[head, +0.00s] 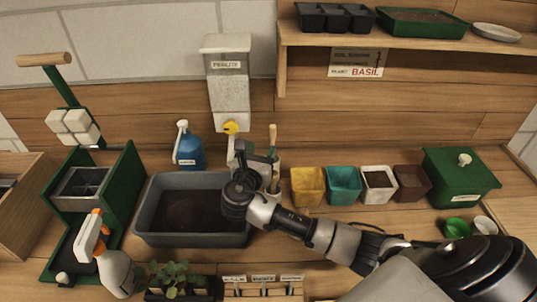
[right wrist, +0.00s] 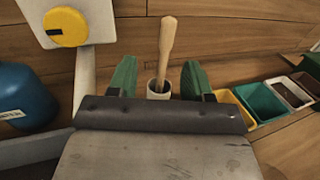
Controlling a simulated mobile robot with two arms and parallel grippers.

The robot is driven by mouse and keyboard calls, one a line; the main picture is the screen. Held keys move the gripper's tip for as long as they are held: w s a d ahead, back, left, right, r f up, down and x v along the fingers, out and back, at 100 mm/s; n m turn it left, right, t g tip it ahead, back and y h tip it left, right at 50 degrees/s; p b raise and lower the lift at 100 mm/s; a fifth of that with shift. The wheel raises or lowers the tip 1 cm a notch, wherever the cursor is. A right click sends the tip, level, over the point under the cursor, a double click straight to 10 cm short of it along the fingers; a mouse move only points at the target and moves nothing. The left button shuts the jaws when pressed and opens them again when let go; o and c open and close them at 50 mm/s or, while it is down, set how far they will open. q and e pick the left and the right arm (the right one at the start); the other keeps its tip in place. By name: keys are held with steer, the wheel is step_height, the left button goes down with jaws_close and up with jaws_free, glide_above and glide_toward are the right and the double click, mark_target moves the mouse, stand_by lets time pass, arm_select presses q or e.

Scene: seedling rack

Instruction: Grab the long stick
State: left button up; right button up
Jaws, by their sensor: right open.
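The long stick, a light wooden rod, stands upright in a small white holder. In the right wrist view the stick (right wrist: 167,48) rises between and beyond the two green fingertips, with its lower end inside the holder (right wrist: 158,88). In the head view the stick's top (head: 273,136) shows just behind my right gripper (head: 257,158), which partly hides the holder. My right gripper (right wrist: 160,80) is open, one finger on each side of the stick in the picture. No contact with the stick shows. My left gripper is not in view.
A grey soil tub (head: 147,217) lies under my right wrist. A perlite dispenser (head: 228,90) with a yellow knob and a blue bottle (head: 189,150) stand behind it. Several coloured pots, including a yellow one (head: 307,187), line the right. A spray bottle (head: 116,272) stands front left.

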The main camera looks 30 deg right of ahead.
mark_target(272, 137)
steer(key=shift+w+d+b, duration=0.25)
steer(key=shift+d+b, duration=0.05)
steer(key=shift+d, duration=0.25)
steer(key=shift+w+d+b, duration=0.25)
steer(key=shift+d+b, duration=0.05)
steer(key=shift+d, duration=0.2)
steer(key=b+x, duration=0.4)
steer(key=x, duration=0.1)
steer(key=shift+d+f+b, duration=0.2)
steer(key=shift+f+b, duration=0.05)
steer(key=shift+b, duration=0.05)
steer(key=shift+w+d+r, duration=0.1)
steer(key=shift+w+d, duration=0.15)
steer(key=shift+d, duration=0.05)
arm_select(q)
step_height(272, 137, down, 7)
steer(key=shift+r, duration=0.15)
arm_select(e)
steer(key=shift+r, duration=0.1)
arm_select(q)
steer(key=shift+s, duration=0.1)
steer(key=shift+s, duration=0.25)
arm_select(e)
jaws_close()
